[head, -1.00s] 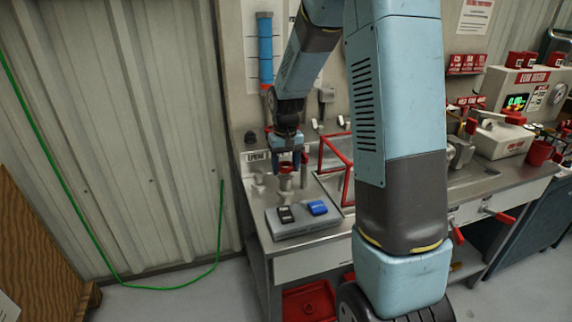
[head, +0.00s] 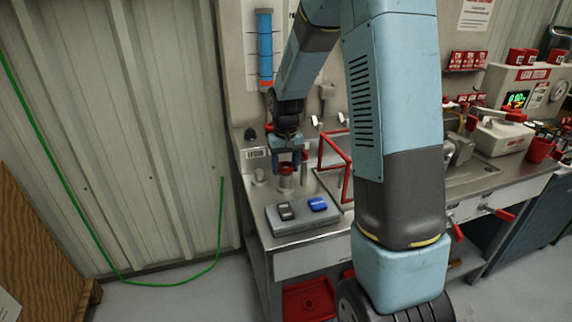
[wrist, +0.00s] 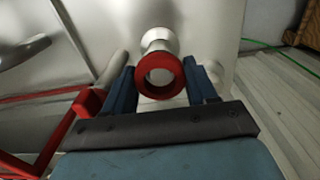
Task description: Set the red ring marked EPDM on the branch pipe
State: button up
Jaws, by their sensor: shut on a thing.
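My gripper (head: 288,165) is at the left end of the steel bench, pointing down. It is shut on a red ring (head: 286,170). In the wrist view the red ring (wrist: 142,77) sits between the two dark blue fingers of my gripper (wrist: 161,84). A pale metal pipe with a flared neck (wrist: 155,39) stands directly behind the ring, and a pale round surface shows through its hole. In the head view the pipe (head: 286,184) is below the ring. I cannot tell whether the ring touches or surrounds it. No marking on the ring is readable.
A red tube frame (head: 321,160) stands close to the right of my gripper. A grey box (head: 300,221) with a black and a blue item lies in front. A small pipe stub (head: 259,176) is to the left. A label plate (head: 255,153) is behind.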

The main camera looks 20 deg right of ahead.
jog(key=shift+f, duration=0.4)
dwell(0.4)
jog(key=o, duration=0.9)
jog(key=shift+o, duration=0.2)
jog(key=shift+c, duration=0.6)
jog(key=o, duration=0.4)
jog(key=shift+d, duration=0.1)
jog(key=shift+d+r, duration=0.1)
jog(key=shift+r, duration=0.15)
